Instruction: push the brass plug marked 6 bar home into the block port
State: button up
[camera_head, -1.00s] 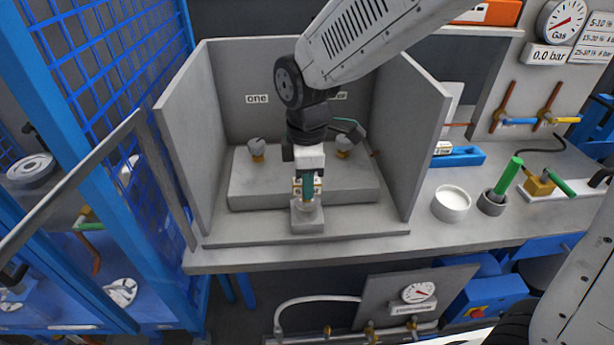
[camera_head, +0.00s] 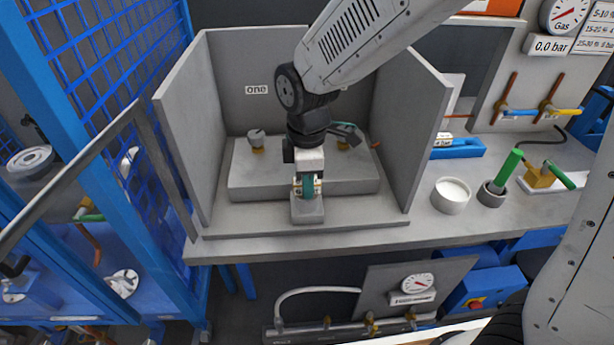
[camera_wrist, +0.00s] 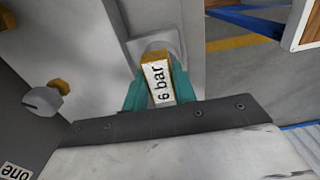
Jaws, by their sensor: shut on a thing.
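The brass plug marked 6 bar (camera_wrist: 159,82) is held between the teal fingers of my gripper (camera_wrist: 161,92) in the wrist view, its label facing the camera. Its far end meets the pale grey block (camera_wrist: 174,47); how deep it sits in the port cannot be told, as the mouth is hidden. In the head view my gripper (camera_head: 308,188) points down right over the small grey block (camera_head: 308,210) at the front of the bay. Bits of brass show beside the fingers there.
Grey walls enclose the bay on the left (camera_head: 190,135), back and right (camera_head: 415,135). Behind the block, a raised grey plinth (camera_head: 255,187) carries two grey-capped brass fittings, the left one (camera_head: 256,141) near a "one" label. A white bowl (camera_head: 451,195) and green-handled tools stand outside right.

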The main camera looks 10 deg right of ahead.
jog(key=shift+f, duration=0.35)
jog(key=o, duration=1.1)
notch_tip(320, 180, up, 8)
jog(key=shift+f, duration=0.1)
